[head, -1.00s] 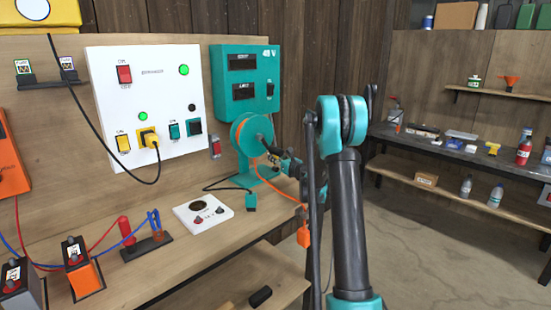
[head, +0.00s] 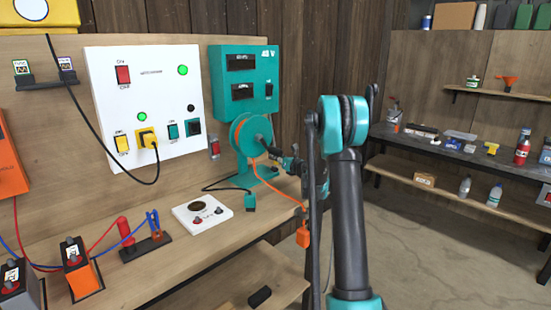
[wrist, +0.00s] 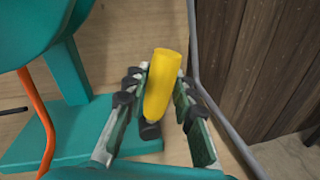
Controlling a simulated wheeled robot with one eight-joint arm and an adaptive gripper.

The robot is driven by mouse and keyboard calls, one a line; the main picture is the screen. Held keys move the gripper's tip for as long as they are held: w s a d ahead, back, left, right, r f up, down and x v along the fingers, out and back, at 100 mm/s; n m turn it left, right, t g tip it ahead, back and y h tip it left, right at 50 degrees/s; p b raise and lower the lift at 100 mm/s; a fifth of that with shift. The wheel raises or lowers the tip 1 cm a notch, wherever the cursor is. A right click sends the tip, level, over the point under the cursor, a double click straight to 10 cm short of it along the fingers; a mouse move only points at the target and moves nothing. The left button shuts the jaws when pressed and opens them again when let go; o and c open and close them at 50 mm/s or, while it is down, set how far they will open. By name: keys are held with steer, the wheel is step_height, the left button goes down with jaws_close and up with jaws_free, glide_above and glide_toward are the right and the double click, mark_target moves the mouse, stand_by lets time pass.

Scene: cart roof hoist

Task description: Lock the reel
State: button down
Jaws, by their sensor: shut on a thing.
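The teal reel (head: 243,132), wound with orange cable, stands on a teal stand at the back of the bench. In the wrist view part of its teal disc (wrist: 30,30) fills the upper left, above its stand foot (wrist: 50,145). My gripper (head: 277,160) is at the reel's right side. In the wrist view its fingers (wrist: 158,88) are shut on a yellow handle (wrist: 163,75), which stands between the pads. Where the handle joins the reel is hidden. A dark piece shows below the handle.
An orange connector (head: 303,237) hangs on the orange cable at the bench edge. A grey pipe (wrist: 215,110) and a wooden wall are close to the gripper's right.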

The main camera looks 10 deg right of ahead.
steer(key=c, duration=1.2)
jaws_free()
steer(key=shift+d, duration=0.1)
steer(key=v, duration=1.2)
